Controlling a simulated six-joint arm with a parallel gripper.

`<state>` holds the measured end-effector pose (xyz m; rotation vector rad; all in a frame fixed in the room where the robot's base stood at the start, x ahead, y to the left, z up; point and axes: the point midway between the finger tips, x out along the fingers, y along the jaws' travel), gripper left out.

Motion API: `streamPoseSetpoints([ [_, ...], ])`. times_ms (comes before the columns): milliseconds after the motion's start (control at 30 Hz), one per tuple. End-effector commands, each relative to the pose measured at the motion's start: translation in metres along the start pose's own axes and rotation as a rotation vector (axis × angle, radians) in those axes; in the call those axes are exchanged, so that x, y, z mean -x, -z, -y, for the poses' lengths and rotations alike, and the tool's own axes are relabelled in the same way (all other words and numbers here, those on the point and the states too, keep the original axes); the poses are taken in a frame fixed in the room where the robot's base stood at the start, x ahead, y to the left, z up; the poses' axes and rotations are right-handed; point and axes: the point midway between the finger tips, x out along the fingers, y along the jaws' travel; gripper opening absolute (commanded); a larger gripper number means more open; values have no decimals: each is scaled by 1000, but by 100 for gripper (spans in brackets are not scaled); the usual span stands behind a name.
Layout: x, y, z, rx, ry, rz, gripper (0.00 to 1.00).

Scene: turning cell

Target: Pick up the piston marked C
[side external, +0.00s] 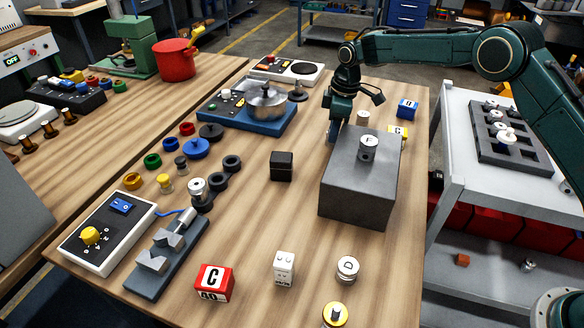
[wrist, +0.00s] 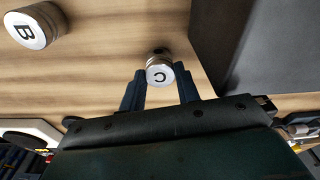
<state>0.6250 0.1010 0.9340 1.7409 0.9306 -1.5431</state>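The piston marked C (wrist: 160,74) is a small silver cylinder with a dark C on its pale top. In the wrist view it stands on the wooden table between the tips of my gripper (wrist: 160,70). One dark finger is on each side, close to it; the fingers look open, and I see no clear grip. In the side external view my gripper (side external: 334,132) points down behind the left rear of a grey block (side external: 345,195). Piston C is hidden there.
The grey block stands close to the right of piston C in the wrist view and carries a piston marked F (side external: 369,143). A piston marked B (wrist: 32,26) stands to the left. A red C block (side external: 214,283) and piston D (side external: 347,268) are nearer the front.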

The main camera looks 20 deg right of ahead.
Motion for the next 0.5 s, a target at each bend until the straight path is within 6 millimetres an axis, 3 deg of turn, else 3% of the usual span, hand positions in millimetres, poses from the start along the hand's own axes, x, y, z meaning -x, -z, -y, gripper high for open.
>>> streamPoseSetpoints([
  [333, 3, 1, 0, 0, -1, -1, 7],
  [500, 15, 2, -1, 0, -3, -3, 7],
])
